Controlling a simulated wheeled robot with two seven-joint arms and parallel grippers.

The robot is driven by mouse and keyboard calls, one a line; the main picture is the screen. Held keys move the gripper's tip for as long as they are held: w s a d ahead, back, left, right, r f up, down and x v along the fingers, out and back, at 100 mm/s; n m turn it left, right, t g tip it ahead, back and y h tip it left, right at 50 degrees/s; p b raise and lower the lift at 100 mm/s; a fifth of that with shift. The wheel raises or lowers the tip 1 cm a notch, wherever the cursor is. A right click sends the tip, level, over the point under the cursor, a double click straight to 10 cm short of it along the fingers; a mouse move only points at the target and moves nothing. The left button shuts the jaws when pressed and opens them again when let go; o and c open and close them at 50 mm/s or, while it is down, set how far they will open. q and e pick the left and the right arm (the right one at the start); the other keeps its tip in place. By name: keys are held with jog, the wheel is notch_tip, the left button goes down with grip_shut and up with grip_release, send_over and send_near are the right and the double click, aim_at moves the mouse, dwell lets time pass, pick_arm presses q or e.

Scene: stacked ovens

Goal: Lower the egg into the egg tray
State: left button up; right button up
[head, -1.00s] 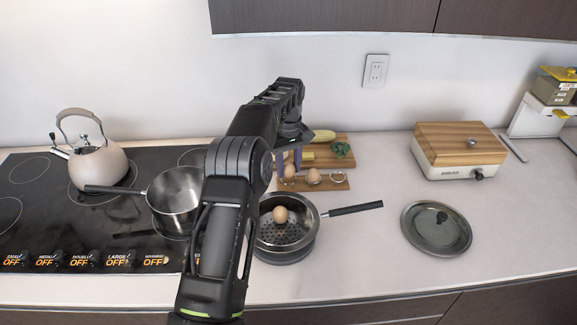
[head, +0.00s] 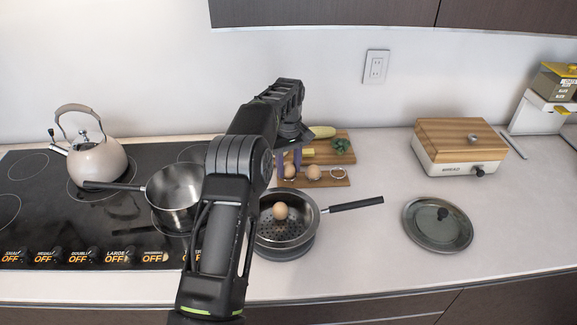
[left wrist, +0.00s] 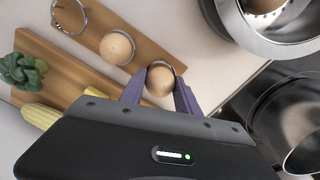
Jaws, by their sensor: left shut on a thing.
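The egg tray (head: 328,183) is a small wooden board with metal rings on the counter. My left gripper (head: 290,158) is above its left end, fingers pointing down, shut on a brown egg (head: 289,171). In the left wrist view the purple fingers (left wrist: 160,92) flank this egg (left wrist: 160,82), at the end ring of the tray (left wrist: 140,60). Whether the egg touches the ring is hard to tell. A second egg (head: 313,172) sits in the middle ring, and the ring at the right end (head: 338,172) is empty. My right gripper is not in view.
A steamer pan (head: 300,238) with another egg (head: 280,211) stands in front of the tray. A cutting board (head: 343,158) with corn and a green vegetable lies behind. A saucepan (head: 172,190) is left on the cooktop; a glass lid (head: 437,225) lies right.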

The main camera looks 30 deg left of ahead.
pick_arm(q)
jog(key=shift+f, duration=0.15)
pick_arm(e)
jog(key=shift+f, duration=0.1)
pick_arm(q)
jog(key=o, duration=0.9)
